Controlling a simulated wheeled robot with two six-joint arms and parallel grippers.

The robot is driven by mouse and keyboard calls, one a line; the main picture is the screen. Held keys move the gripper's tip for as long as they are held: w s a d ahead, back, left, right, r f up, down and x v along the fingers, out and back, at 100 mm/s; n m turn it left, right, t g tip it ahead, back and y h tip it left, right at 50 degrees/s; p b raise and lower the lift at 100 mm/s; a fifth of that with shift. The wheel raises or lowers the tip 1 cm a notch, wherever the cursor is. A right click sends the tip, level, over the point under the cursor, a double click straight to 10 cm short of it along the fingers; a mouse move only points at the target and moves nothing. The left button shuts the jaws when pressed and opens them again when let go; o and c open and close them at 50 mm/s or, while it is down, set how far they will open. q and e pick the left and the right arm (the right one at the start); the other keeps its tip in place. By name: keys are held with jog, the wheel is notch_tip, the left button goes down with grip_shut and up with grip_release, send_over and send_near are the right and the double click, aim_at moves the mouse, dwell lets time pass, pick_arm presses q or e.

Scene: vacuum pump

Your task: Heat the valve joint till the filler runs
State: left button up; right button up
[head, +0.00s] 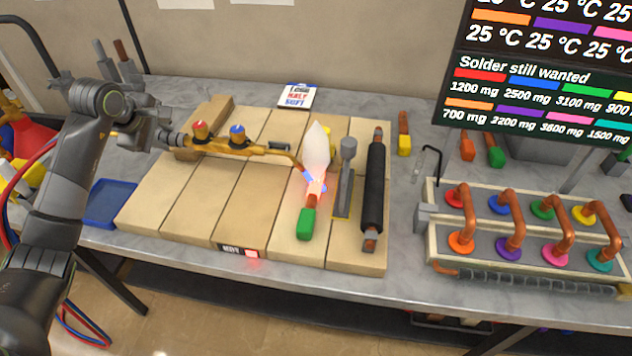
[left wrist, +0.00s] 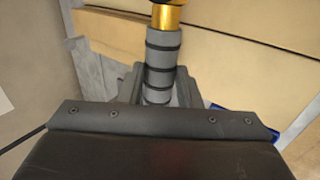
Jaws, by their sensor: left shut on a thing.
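My left gripper (head: 163,138) is shut on the brass torch (head: 240,146), which has a red and a blue knob; its grey banded handle also shows in the left wrist view (left wrist: 162,62). The torch reaches right over the tan boards. Its bent tip points down at a small piece with a green end (head: 306,223) and a red part. A pale flame (head: 316,148) rises there, with a blue and reddish glow around the piece's upper end. The glare hides the joint itself, so I cannot tell whether filler runs. My right gripper is not in view.
Tan boards (head: 190,205) carry a black sleeve (head: 374,185) with copper ends and a grey upright tool (head: 346,165). A rack (head: 432,243) of copper pipes with coloured discs stands right. A screen (head: 545,75) reads 25 °C. A blue tray (head: 107,203) lies left.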

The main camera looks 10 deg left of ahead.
pick_arm(q)
jog(key=shift+r, duration=0.1)
dwell(0.3)
notch_tip(320, 180, up, 11)
jog(key=p, duration=0.4)
jog(key=shift+p, duration=0.3)
jog(key=shift+r, duration=0.1)
dwell(0.4)
